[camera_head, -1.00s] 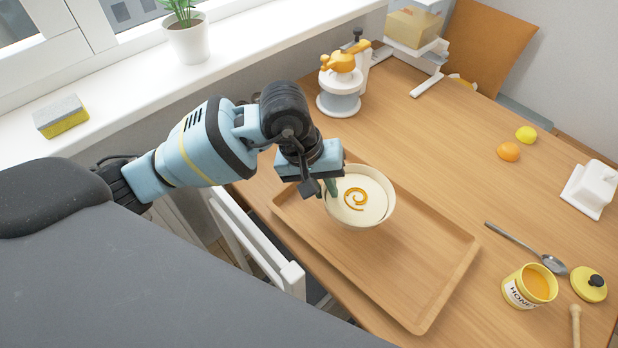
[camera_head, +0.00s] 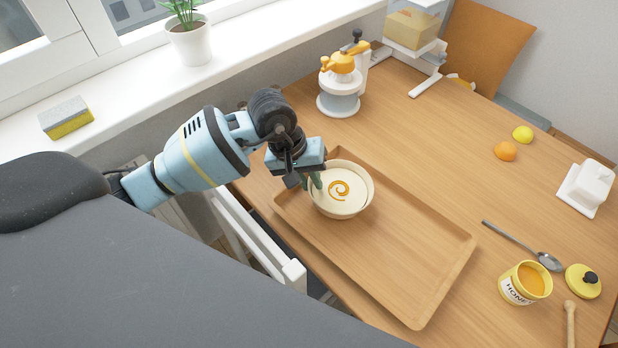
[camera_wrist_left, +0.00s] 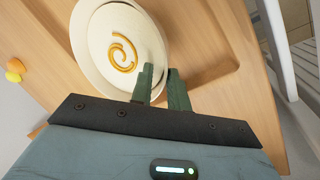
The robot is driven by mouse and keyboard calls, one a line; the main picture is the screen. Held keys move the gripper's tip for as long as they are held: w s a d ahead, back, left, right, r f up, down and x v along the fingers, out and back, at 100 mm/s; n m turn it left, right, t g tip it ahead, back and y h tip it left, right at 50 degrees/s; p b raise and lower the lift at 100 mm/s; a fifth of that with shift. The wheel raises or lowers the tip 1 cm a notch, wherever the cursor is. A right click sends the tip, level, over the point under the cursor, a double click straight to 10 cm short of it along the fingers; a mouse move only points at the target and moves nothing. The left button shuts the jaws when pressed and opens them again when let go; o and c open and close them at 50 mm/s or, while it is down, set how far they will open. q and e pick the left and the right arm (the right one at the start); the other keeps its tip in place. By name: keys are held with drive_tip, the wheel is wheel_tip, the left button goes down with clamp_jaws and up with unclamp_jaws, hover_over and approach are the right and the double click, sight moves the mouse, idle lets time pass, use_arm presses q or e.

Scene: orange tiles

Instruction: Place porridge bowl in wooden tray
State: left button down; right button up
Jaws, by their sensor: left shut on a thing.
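The porridge bowl (camera_head: 352,202) is cream-coloured, with an orange swirl on the white porridge. It is at the upper-left end of the wooden tray (camera_head: 420,262), over the tray floor and upright; I cannot tell whether its base touches the tray. My left gripper (camera_head: 314,184) is shut on the bowl's left rim. In the left wrist view the bowl (camera_wrist_left: 100,40) shows with its rim at the green fingers (camera_wrist_left: 160,84), and part of the tray (camera_wrist_left: 205,75) lies behind. My right gripper is not in view.
A honey jar (camera_head: 514,287), its yellow lid (camera_head: 583,281), a spoon (camera_head: 520,243) and a white butter dish (camera_head: 586,188) lie right of the tray. An orange-and-white juicer (camera_head: 340,85) stands behind it. The tray's right part is clear.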

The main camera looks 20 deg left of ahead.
use_arm(q)
drive_tip(key=c, duration=1.3)
unclamp_jaws()
drive_tip(key=shift+f, duration=0.1)
drive_tip(key=shift+c, duration=0.2)
drive_tip(key=v, duration=1.2)
